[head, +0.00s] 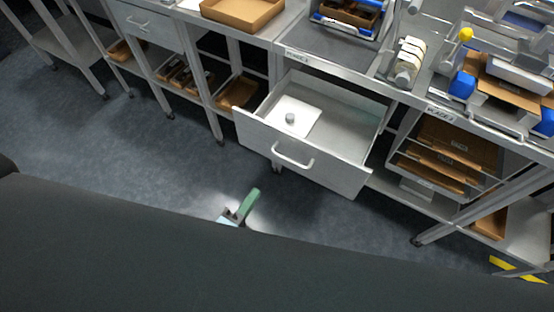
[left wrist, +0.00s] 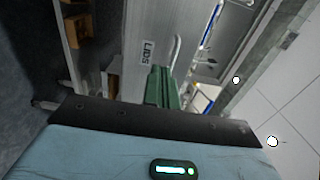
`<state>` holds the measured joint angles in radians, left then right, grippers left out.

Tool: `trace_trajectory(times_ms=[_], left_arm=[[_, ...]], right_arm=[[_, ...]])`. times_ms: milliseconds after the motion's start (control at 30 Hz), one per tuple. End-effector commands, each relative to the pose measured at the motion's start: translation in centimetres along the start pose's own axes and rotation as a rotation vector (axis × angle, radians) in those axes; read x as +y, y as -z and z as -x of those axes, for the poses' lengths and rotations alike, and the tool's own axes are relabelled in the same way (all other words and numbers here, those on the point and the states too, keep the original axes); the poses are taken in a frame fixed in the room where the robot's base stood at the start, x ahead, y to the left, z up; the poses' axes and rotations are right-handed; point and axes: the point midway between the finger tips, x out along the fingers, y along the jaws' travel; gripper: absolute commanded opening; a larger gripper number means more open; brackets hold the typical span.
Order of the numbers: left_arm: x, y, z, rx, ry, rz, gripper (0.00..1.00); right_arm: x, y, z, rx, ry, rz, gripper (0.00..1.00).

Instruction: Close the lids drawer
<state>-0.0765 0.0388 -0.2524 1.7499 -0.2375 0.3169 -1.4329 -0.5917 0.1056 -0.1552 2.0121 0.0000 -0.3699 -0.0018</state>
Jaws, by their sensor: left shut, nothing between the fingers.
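The lids drawer (head: 320,167) is pulled well out from under the bench in the head view, with a white lid with a grey knob (head: 291,119) inside it. Its front has a pale bar handle (head: 293,156). My left gripper (head: 252,196) has green fingers and is shut and empty, in front of and below the drawer, apart from the handle. In the left wrist view the green fingers (left wrist: 158,84) point toward a grey front with a "LIDs" label (left wrist: 147,52) and a handle (left wrist: 174,52). My right gripper is not in view.
A bench (head: 340,71) runs across the top with a cardboard tray (head: 241,12) and a roll dispenser (head: 408,62) on it. A shelf rack with brown cartons (head: 447,152) stands right of the drawer. The floor (head: 110,150) in front is clear.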

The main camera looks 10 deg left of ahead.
Motion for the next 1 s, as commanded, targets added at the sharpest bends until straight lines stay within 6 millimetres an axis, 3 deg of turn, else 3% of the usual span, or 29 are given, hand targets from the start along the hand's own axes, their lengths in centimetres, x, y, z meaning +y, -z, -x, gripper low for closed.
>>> trace_trajectory(times_ms=[400,600,1000], left_arm=[[-0.2,0.0,-7.9,0.000,0.003,0.000,0.00],[-0.1,0.0,-10.8,0.000,0.001,0.001,0.00],[0.0,0.0,-12.3,0.000,-0.001,0.002,0.00]], right_arm=[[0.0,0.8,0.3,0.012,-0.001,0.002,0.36],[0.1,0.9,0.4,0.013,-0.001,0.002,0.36],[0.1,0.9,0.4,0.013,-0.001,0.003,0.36]])
